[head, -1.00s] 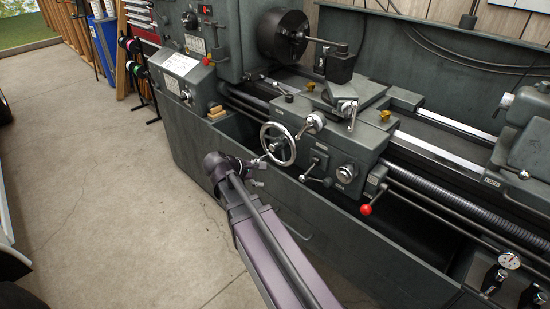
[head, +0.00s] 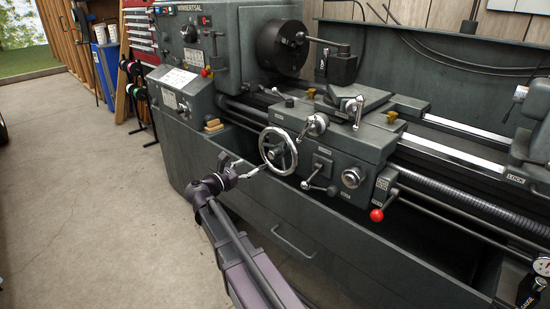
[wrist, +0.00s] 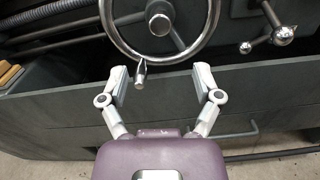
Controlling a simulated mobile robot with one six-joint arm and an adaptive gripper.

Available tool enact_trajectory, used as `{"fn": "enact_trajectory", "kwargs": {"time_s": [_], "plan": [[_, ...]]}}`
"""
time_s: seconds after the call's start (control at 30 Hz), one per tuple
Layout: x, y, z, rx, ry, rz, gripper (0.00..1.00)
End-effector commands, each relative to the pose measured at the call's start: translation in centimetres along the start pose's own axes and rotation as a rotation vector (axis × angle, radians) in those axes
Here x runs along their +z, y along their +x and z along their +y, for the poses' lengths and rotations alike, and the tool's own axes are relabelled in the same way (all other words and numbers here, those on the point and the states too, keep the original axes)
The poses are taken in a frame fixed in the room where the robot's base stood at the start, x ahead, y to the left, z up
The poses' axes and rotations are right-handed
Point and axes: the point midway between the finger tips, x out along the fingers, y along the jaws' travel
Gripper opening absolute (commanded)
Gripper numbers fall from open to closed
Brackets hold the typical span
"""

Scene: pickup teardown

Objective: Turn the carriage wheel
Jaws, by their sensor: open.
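The carriage wheel (head: 277,151) is a chrome handwheel on the front of the lathe's grey carriage apron. In the wrist view its hub (wrist: 160,24) is at top centre, and its small crank handle (wrist: 140,73) sticks out at the bottom of the rim. My gripper (head: 244,167) is open and empty, just left of and slightly below the wheel in the head view. In the wrist view my gripper (wrist: 160,80) has a finger on either side below the wheel. The handle shows between the fingertips, nearer the left one; no contact is visible.
A red-knobbed lever (head: 377,215) and a ball-ended lever (head: 320,183) are right of the wheel. The chuck (head: 282,42) is above. A dark front panel with a drawer handle (head: 292,242) lies below. Open concrete floor (head: 80,200) is at left.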

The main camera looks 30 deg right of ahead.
Motion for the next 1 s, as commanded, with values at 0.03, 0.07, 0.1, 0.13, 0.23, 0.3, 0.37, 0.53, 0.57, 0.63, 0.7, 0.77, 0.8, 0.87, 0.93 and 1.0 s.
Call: {"fn": "enact_trajectory", "kwargs": {"time_s": [0.03,0.07,0.1,0.13,0.23,0.3,0.37,0.53,0.57,0.63,0.7,0.77,0.8,0.87,0.93,1.0], "plan": [[0.1,0.0,0.0,0.000,0.000,0.000,0.82],[0.1,0.0,0.0,0.000,0.000,0.000,0.82],[0.1,0.0,0.0,0.000,0.001,0.001,0.82],[0.1,0.0,0.0,0.000,0.001,0.001,0.82],[0.0,0.0,0.0,0.000,0.002,0.001,0.82],[0.0,0.0,0.0,0.000,0.002,0.002,0.82],[0.0,0.2,0.0,0.000,0.002,0.002,0.82],[0.0,1.0,0.0,-0.002,0.003,0.002,0.82],[0.0,1.3,0.0,-0.002,0.003,0.002,0.82],[0.0,1.9,0.0,-0.001,0.003,0.002,0.82],[0.0,2.6,0.0,-0.002,0.003,0.002,0.82],[0.0,3.4,0.0,-0.002,0.003,0.002,0.82],[0.0,4.0,0.1,-0.002,0.003,0.002,0.82],[0.0,4.8,0.1,-0.002,0.003,0.002,0.82],[0.0,5.8,0.0,-0.002,0.003,0.002,0.82],[0.0,6.8,0.1,-0.001,0.003,0.002,0.82]]}}
